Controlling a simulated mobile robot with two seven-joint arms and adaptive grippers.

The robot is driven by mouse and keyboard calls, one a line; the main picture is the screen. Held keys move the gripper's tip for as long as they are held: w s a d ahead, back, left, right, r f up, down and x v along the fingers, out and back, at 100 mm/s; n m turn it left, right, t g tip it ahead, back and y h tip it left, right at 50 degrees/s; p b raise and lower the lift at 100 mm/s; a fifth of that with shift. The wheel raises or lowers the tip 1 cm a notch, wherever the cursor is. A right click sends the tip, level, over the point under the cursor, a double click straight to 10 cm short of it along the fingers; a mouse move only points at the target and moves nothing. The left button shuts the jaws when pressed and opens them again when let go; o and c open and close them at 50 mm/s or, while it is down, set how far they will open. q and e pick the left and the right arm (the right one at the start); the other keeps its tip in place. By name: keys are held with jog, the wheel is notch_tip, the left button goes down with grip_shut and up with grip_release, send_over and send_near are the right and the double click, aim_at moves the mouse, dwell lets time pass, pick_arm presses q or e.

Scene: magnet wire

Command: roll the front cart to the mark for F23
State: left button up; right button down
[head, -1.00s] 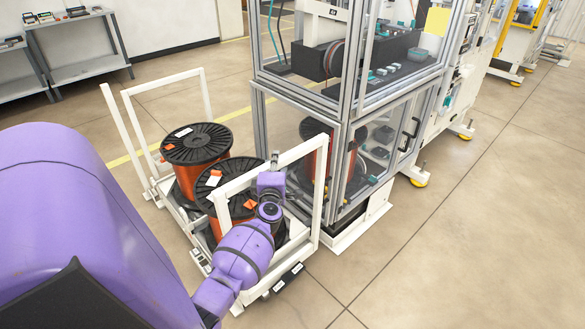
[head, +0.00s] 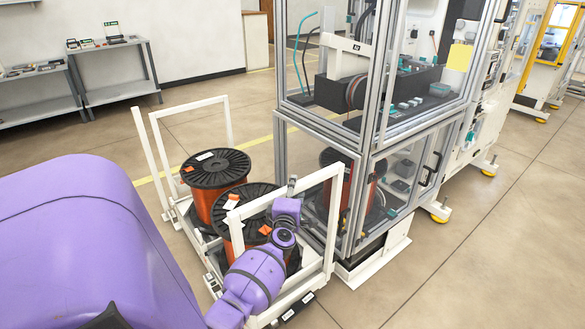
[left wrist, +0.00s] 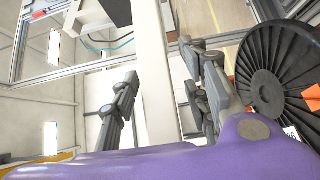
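The front cart, a white-framed cart (head: 332,235), carries copper-wire spools with black flanges (head: 215,168), (head: 250,205). It stands at lower middle, close beside a glazed machine cabinet. My left gripper (head: 291,186) is at the top bar of the cart's near end frame. My right gripper is not in view. I see no floor mark labelled F23.
The glass-and-aluminium cabinet (head: 365,150) stands just right of the cart. Grey shelves (head: 115,90) line the left wall. A yellow floor line (head: 160,176) passes behind the cart. Bare floor (head: 480,240) is open at right; more machines (head: 545,60) stand at the back right.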

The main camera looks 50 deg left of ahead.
pick_arm(q)
jog(key=shift+s, duration=0.2)
jog(key=v, duration=1.1)
jog(key=shift+s+d, duration=0.3)
dwell(0.4)
